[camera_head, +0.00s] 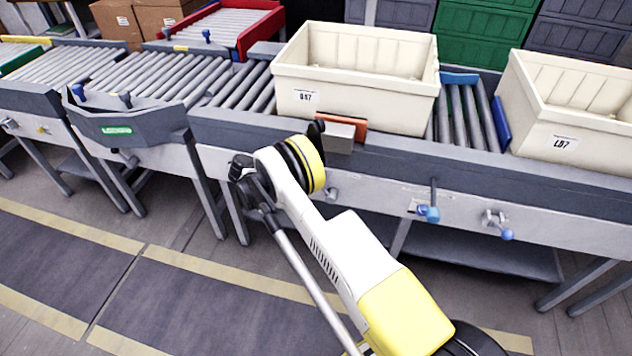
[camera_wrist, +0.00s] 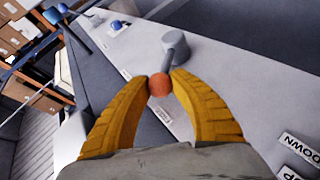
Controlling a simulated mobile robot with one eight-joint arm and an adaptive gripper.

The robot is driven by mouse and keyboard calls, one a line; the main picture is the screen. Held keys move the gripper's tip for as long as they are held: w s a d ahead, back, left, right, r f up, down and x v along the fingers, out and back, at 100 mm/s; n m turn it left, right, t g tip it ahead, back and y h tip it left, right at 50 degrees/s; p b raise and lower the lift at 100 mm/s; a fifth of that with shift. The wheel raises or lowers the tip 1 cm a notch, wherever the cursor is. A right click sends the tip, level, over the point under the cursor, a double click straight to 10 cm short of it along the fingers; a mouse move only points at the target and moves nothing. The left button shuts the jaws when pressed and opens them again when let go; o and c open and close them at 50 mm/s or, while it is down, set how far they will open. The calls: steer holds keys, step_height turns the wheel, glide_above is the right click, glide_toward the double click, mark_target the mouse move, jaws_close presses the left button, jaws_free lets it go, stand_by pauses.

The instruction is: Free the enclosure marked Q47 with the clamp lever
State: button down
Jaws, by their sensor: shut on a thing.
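The cream enclosure marked Q47 (camera_head: 355,85) sits on the roller conveyor in the head view. An orange pad (camera_head: 342,121) with a grey block (camera_head: 338,138) is at its front lower edge; I cannot tell whether the pad touches it. In the wrist view, the clamp lever has an orange ball knob (camera_wrist: 159,86) on a short grey stem (camera_wrist: 173,52) at the conveyor's side panel. My gripper (camera_wrist: 160,82) has its yellow fingertips shut on this knob. In the head view my arm hides the gripper and the lever.
Another cream enclosure marked LD7 (camera_head: 575,110) stands to the right, beside a blue plate (camera_head: 501,124). Two blue-knobbed levers (camera_head: 430,212) (camera_head: 503,231) stick out of the front panel. An UP/DOWN label (camera_wrist: 300,150) is near my gripper. Bare rollers (camera_head: 145,78) lie left; the floor in front is clear.

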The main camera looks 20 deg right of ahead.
steer(key=shift+r, duration=0.1)
steer(key=c, duration=1.1)
jaws_free()
step_height(320, 180, up, 10)
steer(key=shift+f, duration=0.1)
